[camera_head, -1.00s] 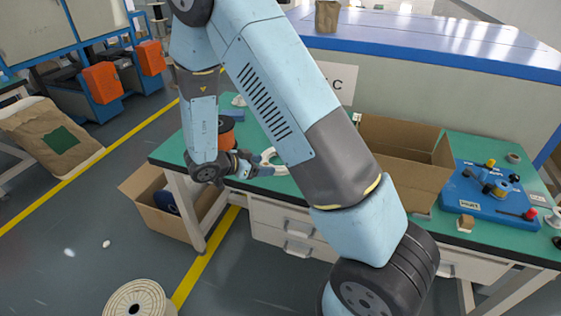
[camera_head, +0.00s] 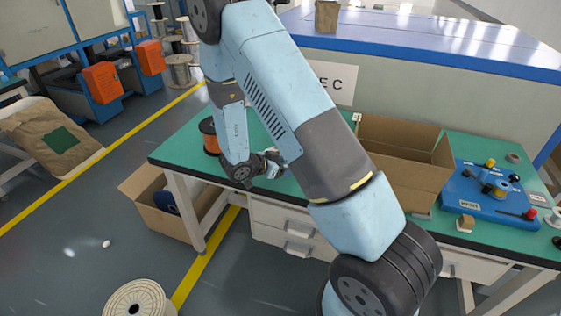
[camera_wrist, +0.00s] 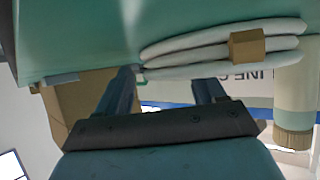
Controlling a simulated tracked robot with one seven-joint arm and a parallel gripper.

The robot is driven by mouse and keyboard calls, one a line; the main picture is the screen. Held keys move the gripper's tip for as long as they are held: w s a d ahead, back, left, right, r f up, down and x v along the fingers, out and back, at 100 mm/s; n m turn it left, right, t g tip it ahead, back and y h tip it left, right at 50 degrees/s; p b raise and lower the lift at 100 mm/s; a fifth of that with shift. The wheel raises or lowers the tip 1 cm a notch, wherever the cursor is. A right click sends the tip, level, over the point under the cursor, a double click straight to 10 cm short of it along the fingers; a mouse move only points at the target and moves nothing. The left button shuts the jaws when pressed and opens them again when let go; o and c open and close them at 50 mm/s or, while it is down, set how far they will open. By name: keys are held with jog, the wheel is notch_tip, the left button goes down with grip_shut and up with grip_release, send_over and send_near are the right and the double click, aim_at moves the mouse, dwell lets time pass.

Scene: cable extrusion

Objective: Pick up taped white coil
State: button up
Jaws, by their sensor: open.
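The white coil (camera_wrist: 180,45) shows in the wrist view as several stacked loops with a brown band of tape (camera_wrist: 247,46) around them. My gripper (camera_wrist: 168,84) is open, with its two fingers apart and nothing visibly held between them. The coil's lower loops lie just above the fingertips in that picture; I cannot tell whether they touch. In the head view my gripper (camera_head: 276,167) is over the left part of the green table (camera_head: 185,148), partly hidden by my arm.
A dark spool with orange winding (camera_head: 209,138) stands at the table's left. An open cardboard box (camera_head: 405,170) and a blue fixture board (camera_head: 490,200) are to the right. In the wrist view a pale cylinder with a beige end (camera_wrist: 295,105) is at the right.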

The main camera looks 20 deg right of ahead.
jog(key=shift+c, duration=0.2)
jog(key=c, duration=1.1)
